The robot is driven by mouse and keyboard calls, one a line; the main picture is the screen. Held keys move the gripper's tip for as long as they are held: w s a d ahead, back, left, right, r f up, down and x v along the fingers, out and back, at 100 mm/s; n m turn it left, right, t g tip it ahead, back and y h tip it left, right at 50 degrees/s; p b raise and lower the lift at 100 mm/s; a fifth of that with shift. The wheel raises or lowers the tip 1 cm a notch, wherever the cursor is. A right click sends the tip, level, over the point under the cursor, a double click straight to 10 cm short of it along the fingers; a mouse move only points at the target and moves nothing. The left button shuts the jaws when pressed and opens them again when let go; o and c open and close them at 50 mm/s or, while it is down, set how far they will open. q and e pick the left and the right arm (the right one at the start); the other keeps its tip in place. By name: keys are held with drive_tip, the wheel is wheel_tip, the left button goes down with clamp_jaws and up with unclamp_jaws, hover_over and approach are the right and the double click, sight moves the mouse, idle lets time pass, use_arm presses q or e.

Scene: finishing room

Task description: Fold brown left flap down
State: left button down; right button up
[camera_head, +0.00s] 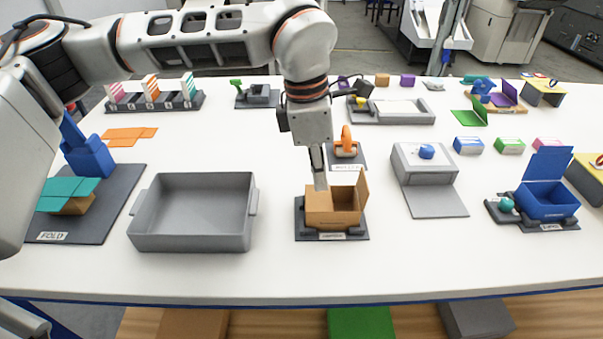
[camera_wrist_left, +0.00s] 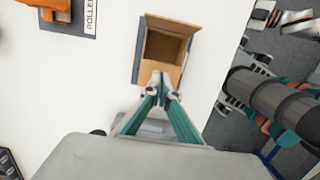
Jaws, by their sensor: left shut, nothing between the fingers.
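The open brown box (camera_head: 333,215) sits on a dark grey base plate at the front middle of the table. Its right flap (camera_head: 362,190) stands up in the head view. My left gripper (camera_head: 320,180) points down at the left side of the box, shut and empty. In the left wrist view, the shut fingertips (camera_wrist_left: 162,82) overlap the box's near edge, where a brown flap (camera_wrist_left: 162,70) shows partly behind them. The open inside of the box (camera_wrist_left: 165,46) shows beyond. Whether the fingers touch the flap I cannot tell. My right gripper is not seen.
A grey tray (camera_head: 140,222) stands left of the box, and a grey device with a ramp (camera_head: 436,202) to its right. An orange tool (camera_head: 347,142) on a labelled plate is just behind. A blue open box (camera_head: 548,197) stands far right. Bare table lies in front.

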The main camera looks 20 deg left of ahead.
use_arm(q)
wheel_tip(320, 180, up, 8)
drive_tip(key=p, duration=0.4)
drive_tip(key=shift+f+p, duration=0.25)
drive_tip(key=shift+p, duration=0.05)
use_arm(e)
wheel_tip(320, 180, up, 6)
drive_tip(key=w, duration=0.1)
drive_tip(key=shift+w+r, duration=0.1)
